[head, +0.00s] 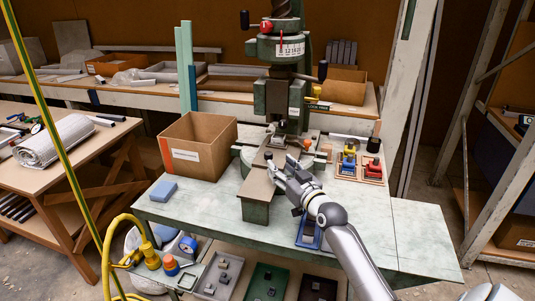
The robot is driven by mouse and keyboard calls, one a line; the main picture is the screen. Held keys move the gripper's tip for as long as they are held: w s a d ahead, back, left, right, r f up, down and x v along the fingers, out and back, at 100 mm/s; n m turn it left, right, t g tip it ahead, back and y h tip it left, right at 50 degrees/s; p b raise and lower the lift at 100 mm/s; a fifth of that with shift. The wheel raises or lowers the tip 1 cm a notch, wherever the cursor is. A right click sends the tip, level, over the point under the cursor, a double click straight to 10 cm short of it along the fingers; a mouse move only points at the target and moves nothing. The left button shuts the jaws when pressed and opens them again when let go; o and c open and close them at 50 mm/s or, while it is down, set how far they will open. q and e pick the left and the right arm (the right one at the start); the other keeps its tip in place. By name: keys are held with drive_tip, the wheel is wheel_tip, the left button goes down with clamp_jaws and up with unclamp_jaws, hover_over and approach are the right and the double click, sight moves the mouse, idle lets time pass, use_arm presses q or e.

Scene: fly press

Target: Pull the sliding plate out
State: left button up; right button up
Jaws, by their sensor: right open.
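The fly press (276,95) stands on the pale green table, with a green body and a red knob near its top. The sliding plate (257,186) looks like a flat brown-grey strip that runs from under the press towards the front, over a green block (256,212). My right gripper (278,168) is open beside the right edge of the plate, its fingers pointing at the plate's far part below the press ram. I cannot tell whether the fingers touch it. The gripper hides part of the press bed. My left gripper is not in view.
A cardboard box (198,146) stands left of the press and a blue block (164,191) lies in front of it. Small red, blue and yellow parts sit in wooden trays (372,171) on the right. The table's front right (420,235) is bare.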

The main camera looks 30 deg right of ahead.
sight(271, 158)
drive_tip(key=w, duration=0.3)
drive_tip(key=shift+w+d, duration=0.1)
drive_tip(key=shift+w, duration=0.2)
drive_tip(key=w, duration=0.3)
drive_tip(key=shift+d+f, duration=0.1)
drive_tip(key=shift+f, duration=0.15)
drive_tip(key=shift+w, duration=0.3)
drive_tip(key=shift+w+r, duration=0.15)
drive_tip(key=shift+w, duration=0.3)
drive_tip(key=shift+w+d, duration=0.1)
drive_tip(key=shift+w, duration=0.1)
drive_tip(key=shift+s, duration=0.1)
drive_tip(key=c, duration=0.5)
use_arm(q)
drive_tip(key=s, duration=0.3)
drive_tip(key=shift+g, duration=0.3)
use_arm(e)
clamp_jaws()
